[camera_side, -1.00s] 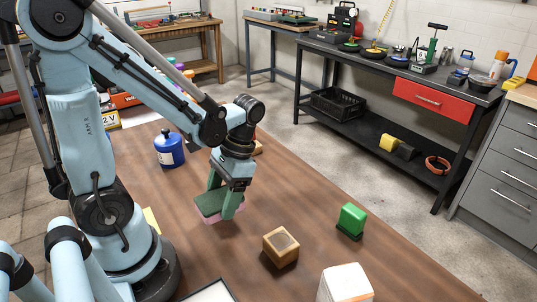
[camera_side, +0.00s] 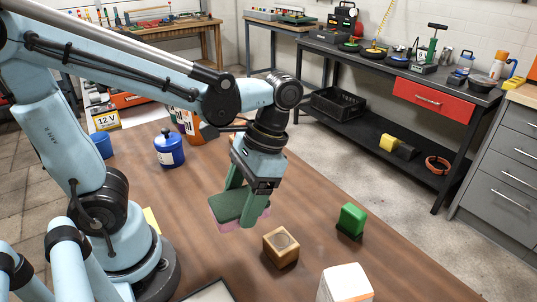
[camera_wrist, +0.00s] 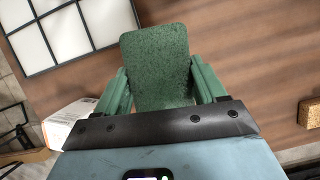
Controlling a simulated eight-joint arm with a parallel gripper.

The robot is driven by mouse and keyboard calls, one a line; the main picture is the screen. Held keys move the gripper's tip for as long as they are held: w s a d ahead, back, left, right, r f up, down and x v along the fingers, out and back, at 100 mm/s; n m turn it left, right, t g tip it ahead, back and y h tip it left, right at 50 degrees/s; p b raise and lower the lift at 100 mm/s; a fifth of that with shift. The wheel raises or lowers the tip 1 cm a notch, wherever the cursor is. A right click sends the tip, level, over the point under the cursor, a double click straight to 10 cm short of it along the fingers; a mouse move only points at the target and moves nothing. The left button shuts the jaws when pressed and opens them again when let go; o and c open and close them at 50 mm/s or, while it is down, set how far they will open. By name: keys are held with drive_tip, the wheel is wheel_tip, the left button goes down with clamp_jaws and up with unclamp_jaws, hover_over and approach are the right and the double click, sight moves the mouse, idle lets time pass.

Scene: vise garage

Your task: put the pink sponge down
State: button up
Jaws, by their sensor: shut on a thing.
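The pink sponge (camera_side: 252,219) has a dark green scouring top and a pink lower layer. My gripper (camera_side: 239,205) is shut on it, with a green finger on either side. In the side view the sponge is low over the brown wooden table (camera_side: 190,195); I cannot tell whether it touches the wood. In the wrist view the sponge's green top (camera_wrist: 157,68) sits between the two fingers (camera_wrist: 160,90), and its pink layer is hidden beneath.
A wooden block (camera_side: 281,247) stands just right of the sponge, with a green block (camera_side: 351,220) farther right and a white box (camera_side: 345,284) in front. A blue canister (camera_side: 169,149) stands behind left. A white-paned tray (camera_wrist: 68,36) shows in the wrist view.

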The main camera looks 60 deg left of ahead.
drive_tip(key=w+a+m+t+y, duration=0.3)
drive_tip(key=w+a+m, duration=0.8)
drive_tip(key=w+a, duration=1.15)
drive_tip(key=a+m+t+y, duration=0.1)
drive_tip(key=a+m, duration=0.4)
drive_tip(key=a, duration=1.3)
drive_tip(key=shift+m, duration=0.3)
drive_tip(key=s+a+f, duration=0.1)
drive_tip(key=a+f, duration=0.1)
drive_tip(key=a, duration=0.1)
drive_tip(key=a+f, duration=0.3)
drive_tip(key=s+a+f, duration=0.1)
drive_tip(key=a+f, duration=0.1)
drive_tip(key=a, duration=0.2)
drive_tip(key=shift+s+a+f, duration=0.1)
drive_tip(key=shift+s+f, duration=0.1)
drive_tip(key=shift+s, duration=0.15)
drive_tip(key=shift+s+a+f, duration=0.1)
drive_tip(key=shift+a+f, duration=0.2)
drive_tip(key=shift+f, duration=1.9)
drive_tip(key=shift+f, duration=0.1)
drive_tip(key=o, duration=1.1)
